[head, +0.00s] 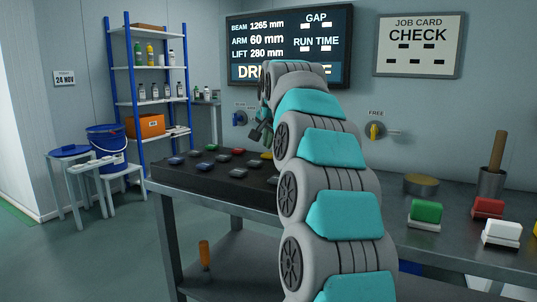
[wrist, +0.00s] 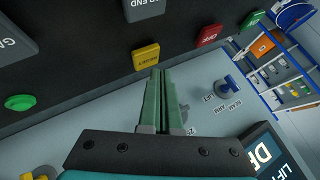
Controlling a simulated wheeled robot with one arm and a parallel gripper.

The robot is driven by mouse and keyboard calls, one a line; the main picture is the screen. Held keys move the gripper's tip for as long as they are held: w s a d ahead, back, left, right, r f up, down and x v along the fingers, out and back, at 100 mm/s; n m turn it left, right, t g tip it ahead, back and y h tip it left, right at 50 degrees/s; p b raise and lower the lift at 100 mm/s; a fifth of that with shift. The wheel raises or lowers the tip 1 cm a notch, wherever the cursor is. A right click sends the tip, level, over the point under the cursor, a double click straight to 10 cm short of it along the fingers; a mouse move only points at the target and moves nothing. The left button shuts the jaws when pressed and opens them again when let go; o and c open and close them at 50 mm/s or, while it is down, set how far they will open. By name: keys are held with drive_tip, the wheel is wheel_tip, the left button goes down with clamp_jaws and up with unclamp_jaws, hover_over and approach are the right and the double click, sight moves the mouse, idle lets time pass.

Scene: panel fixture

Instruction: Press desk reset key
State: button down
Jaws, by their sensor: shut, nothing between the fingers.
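The yellow key (wrist: 146,57), lettered what looks like RESET, sits on the dark key panel (wrist: 90,75) in the wrist view. In the head view the yellow key (head: 266,155) shows at the panel's far right, partly behind my arm. My gripper (wrist: 161,72) is shut and empty, its two green fingers side by side. Its tips appear just beside the yellow key's lower right edge in the wrist view; I cannot tell whether they touch it. In the head view my gripper (head: 262,133) is small and dark, above the panel's back edge.
A red key (wrist: 209,33) and a green key (wrist: 250,17) lie to the right, grey keys above, and a green round button (wrist: 20,102) to the left. A blue knob (wrist: 230,88) is on the wall behind. Coloured blocks (head: 426,212) stand on the bench at right.

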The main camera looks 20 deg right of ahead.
sight(268, 155)
drive_tip(key=shift+r+p, duration=1.75)
drive_tip(key=shift+r, duration=0.85)
drive_tip(key=shift+f, duration=0.1)
